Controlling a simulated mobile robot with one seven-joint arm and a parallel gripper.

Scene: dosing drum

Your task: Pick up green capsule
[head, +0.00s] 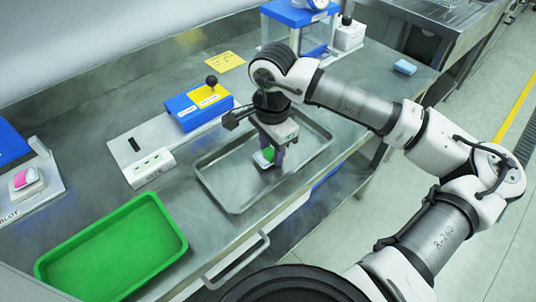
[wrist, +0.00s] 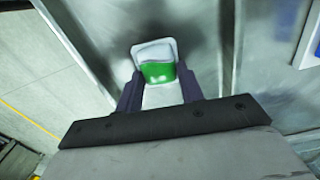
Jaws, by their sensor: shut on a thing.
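The green capsule (wrist: 158,72), white with a green band, is between the fingers of my gripper (wrist: 160,92) in the wrist view. The fingers are shut on its two sides. In the head view my gripper (head: 272,158) points down over the grey metal tray (head: 232,205), and the green and white capsule (head: 264,156) shows at the fingertips. I cannot tell whether the capsule touches the tray floor. Part of the capsule is hidden by the fingers.
A green bin (head: 110,250) stands on the bench at the front left. A blue and yellow box with a black knob (head: 199,105) and a white socket block (head: 150,168) are left of the tray. A pink and white item (head: 26,179) sits at far left. A blue-framed case (head: 300,30) stands behind.

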